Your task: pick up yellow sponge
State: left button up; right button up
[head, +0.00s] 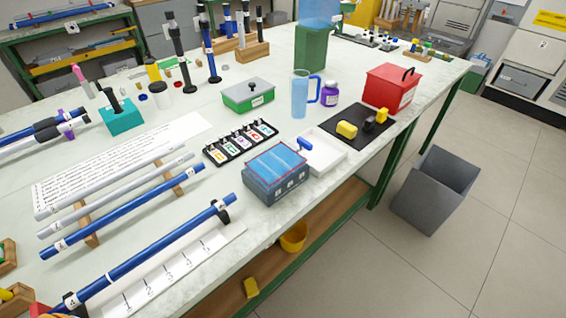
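A smaller yellow piece (382,115) is on the same mat, beside a dark object (369,124). Another yellow block (251,287) sits on the wooden lower shelf (270,265) under the table, near a yellow bowl (293,238). I cannot tell for certain which of these is the sponge. Neither of my grippers is in view.
A red box (391,89) stands behind the mat, with a purple bottle (330,93) and blue jug (300,95) nearby. A blue box (275,174) and white tray (322,153) are in front. A grey bin (435,190) stands on the otherwise open floor.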

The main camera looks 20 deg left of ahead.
aim_at(348, 130)
jog(key=i+l+u, duration=0.2)
jog(key=l+u, duration=0.15)
jog(key=i+l+u, duration=0.15)
jog(key=l+u, duration=0.55)
jog(key=l, duration=0.2)
jog(key=i+l+u, duration=0.1)
jog(key=l+u, duration=0.25)
jog(key=l, duration=0.15)
